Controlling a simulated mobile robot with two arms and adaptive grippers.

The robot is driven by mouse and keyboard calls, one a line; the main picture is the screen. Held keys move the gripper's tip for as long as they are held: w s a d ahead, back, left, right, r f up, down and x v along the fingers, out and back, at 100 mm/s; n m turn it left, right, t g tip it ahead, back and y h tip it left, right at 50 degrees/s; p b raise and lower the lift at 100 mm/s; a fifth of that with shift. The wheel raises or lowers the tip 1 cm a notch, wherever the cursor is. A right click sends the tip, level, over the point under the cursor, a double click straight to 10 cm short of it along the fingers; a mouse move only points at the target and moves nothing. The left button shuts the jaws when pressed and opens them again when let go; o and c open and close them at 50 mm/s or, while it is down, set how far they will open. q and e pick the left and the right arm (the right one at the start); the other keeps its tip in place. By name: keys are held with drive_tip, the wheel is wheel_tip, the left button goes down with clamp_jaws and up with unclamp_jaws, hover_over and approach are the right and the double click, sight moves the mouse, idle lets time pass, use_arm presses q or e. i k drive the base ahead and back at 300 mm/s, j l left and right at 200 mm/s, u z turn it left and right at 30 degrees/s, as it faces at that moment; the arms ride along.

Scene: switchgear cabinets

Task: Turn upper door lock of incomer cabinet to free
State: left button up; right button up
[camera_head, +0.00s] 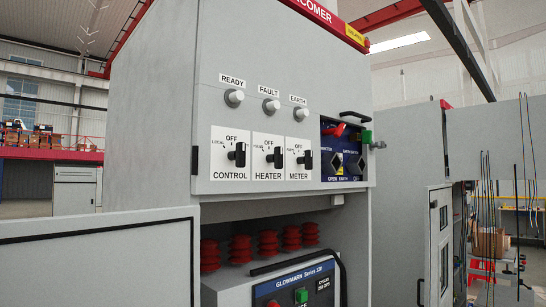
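The incomer cabinet (150,110) stands in front of me in the head view, its red header reading "...COMER". Its upper door (265,55) looks shut and carries three lamps and three black rotary switches. On the door's right, a dark blue panel (326,172) has a red lever (334,130) and two diamond-shaped openings. A black handle (355,115) sits above, with a green block (366,137) and a small grey part (379,145) at the door's right edge. I cannot tell which part is the lock, or its position. Neither gripper is in view.
Below, the lower compartment is open, showing red ribbed insulators (268,242) and a Glowmarn unit (295,285). A grey door panel (95,262) juts out at lower left. Other grey cabinets (407,150) and hanging cables (488,200) are at right.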

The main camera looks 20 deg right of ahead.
sight(380, 144)
drive_tip(key=z, duration=1.4)
